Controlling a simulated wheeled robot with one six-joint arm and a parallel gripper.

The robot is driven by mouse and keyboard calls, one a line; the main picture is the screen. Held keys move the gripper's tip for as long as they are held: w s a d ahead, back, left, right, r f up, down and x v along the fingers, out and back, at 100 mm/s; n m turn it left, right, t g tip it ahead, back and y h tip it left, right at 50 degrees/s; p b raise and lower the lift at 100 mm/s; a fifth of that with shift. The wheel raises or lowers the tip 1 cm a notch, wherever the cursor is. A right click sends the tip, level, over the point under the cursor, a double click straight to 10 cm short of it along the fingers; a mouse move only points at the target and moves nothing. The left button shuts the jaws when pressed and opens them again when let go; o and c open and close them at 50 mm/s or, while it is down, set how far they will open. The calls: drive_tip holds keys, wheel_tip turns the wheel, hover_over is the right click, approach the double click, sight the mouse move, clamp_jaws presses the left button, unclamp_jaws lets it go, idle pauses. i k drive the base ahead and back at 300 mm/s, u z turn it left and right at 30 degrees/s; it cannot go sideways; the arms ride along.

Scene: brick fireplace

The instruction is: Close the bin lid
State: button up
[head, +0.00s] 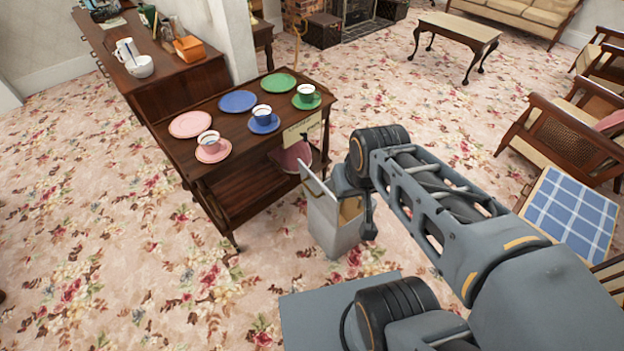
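The bin (331,229) is a light grey box standing on the carpet beside the tea trolley. Its lid (316,184) stands open, raised at a steep tilt along the bin's left side. A tan patch shows at the opening. My gripper (369,222) points down at the bin's right side, at the end of my grey arm. It overlaps the bin in the picture, and I cannot tell whether they touch. Its fingers are too small and partly hidden, so I cannot see whether they are open or shut.
The wooden trolley (213,178) with plates and cups stands close behind and left of the bin. Chairs with a blue checked cloth (572,213) stand at right. Carpet is clear at left and front.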

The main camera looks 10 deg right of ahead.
sight(324, 200)
drive_tip(key=i, duration=0.45)
drive_tip(key=u, duration=1.15)
drive_tip(key=k, duration=0.55)
drive_tip(key=z, duration=0.4)
drive_tip(key=i, duration=0.5)
drive_tip(key=u, duration=0.05)
